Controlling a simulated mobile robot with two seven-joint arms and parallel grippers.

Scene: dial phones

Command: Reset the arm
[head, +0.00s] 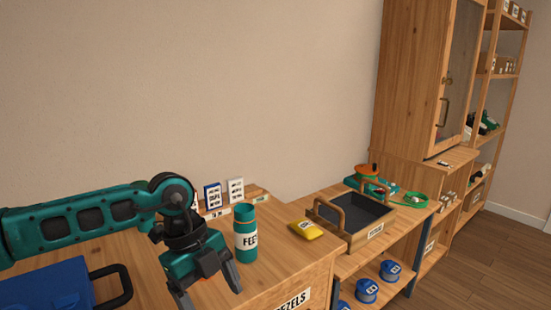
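My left arm comes in from the left over the wooden workbench. My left gripper (208,296) points down toward the bench top. Its two dark fingers are spread apart, and I see nothing between them. It is just in front of and left of a green cylinder (246,240) with a white label that stands upright on the bench. I cannot tell whether the gripper touches the bench. My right arm and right gripper are not in view.
A blue case (45,285) with a dark handle lies at lower left. Small labelled cards (235,190) stand behind the cylinder. A yellow packet (305,229) lies near the bench's right end. A handled wooden tray (376,236) sits on the shelf unit; a tall cabinet (410,80) stands beyond.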

